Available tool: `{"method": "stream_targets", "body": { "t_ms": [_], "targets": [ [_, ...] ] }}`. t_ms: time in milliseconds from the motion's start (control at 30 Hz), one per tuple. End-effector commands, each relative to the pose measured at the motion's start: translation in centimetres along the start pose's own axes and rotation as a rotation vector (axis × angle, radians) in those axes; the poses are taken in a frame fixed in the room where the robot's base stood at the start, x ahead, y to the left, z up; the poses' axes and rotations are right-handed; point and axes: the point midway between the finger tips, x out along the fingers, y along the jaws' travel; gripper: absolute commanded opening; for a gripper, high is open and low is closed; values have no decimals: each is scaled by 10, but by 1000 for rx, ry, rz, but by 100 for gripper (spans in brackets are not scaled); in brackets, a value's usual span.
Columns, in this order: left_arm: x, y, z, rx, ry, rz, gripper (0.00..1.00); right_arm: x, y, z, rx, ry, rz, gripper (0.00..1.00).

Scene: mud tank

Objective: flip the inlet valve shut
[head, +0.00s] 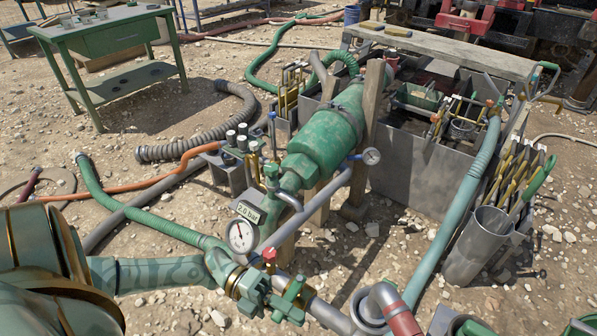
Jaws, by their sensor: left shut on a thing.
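My left arm comes in from the lower left. My left gripper (286,298) is shut at the near grey pipe (328,313), below the round gauge (241,236). What lies between its fingers is mostly hidden; it appears to be the handle of the inlet valve, but I cannot make out its shape or angle. A small red-topped fitting (269,255) stands just above and behind the gripper. A tag reading "2.0 bar" (248,212) sits above the gauge. My right gripper does not show.
A green cylinder (325,143) on wooden posts rises behind the gauge. A green hose (135,216) and an orange hose (130,190) run left. A grey tool tube (474,250) stands right. A green table (120,38) stands at the back left.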

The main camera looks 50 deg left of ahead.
Motion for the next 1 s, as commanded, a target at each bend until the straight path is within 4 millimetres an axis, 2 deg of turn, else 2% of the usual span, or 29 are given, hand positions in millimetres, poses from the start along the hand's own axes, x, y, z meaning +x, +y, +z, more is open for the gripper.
{"method": "stream_targets", "body": {
  "t_ms": [300, 333, 400, 1000],
  "targets": [
    [-1, 2, -1, -2, 0, 6, 0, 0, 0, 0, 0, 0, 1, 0],
    [-1, 2, -1, -2, 0, 6, 15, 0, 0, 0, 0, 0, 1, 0],
    [-1, 2, -1, -1, 0, 5, 35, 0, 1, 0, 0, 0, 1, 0],
    [3, 0, 1, 1, -5, 0, 35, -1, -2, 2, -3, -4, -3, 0]
  ]
}}
